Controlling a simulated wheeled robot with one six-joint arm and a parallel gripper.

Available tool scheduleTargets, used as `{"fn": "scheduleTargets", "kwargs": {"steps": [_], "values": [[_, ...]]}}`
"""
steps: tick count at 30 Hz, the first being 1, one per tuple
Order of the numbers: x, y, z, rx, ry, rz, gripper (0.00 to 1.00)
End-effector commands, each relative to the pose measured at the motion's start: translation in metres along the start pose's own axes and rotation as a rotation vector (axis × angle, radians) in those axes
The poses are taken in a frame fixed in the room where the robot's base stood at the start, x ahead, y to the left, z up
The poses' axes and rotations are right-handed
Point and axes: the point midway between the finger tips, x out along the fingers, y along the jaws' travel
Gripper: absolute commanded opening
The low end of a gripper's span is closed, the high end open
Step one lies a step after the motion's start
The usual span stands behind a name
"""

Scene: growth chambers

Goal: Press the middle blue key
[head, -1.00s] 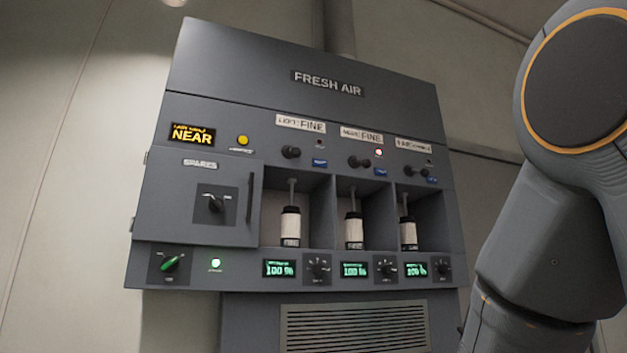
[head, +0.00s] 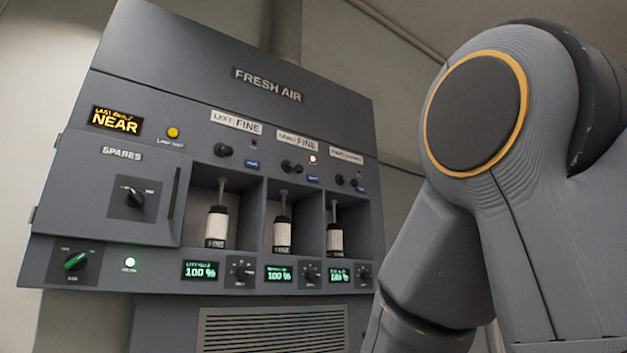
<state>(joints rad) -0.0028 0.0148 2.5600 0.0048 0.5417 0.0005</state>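Three small blue keys sit in a row on the grey FRESH AIR cabinet in the head view, one above each open bay. The middle blue key (head: 313,180) is right of a black knob and below a lit red lamp (head: 312,159). The left blue key (head: 252,164) and the right blue key (head: 361,190) are on either side of it. My gripper is out of view; only my arm's thick links show at the right, apart from the keys in the picture.
The bays hold white cartridges with black ends, such as the middle one (head: 282,235). Below are green 100 % displays (head: 200,271) and small dials. A closed SPARES door (head: 125,190) is at left. A yellow button (head: 173,133) sits beside the NEAR display (head: 116,120).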

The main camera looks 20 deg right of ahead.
Motion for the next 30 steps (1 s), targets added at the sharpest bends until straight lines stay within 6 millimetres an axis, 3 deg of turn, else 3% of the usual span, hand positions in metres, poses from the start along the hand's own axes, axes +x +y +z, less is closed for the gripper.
{"fn": "scheduleTargets", "kwargs": {"steps": [1,4,30], "values": [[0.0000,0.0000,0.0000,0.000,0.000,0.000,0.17],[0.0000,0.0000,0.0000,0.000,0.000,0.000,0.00],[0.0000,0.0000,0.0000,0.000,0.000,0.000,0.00]]}}
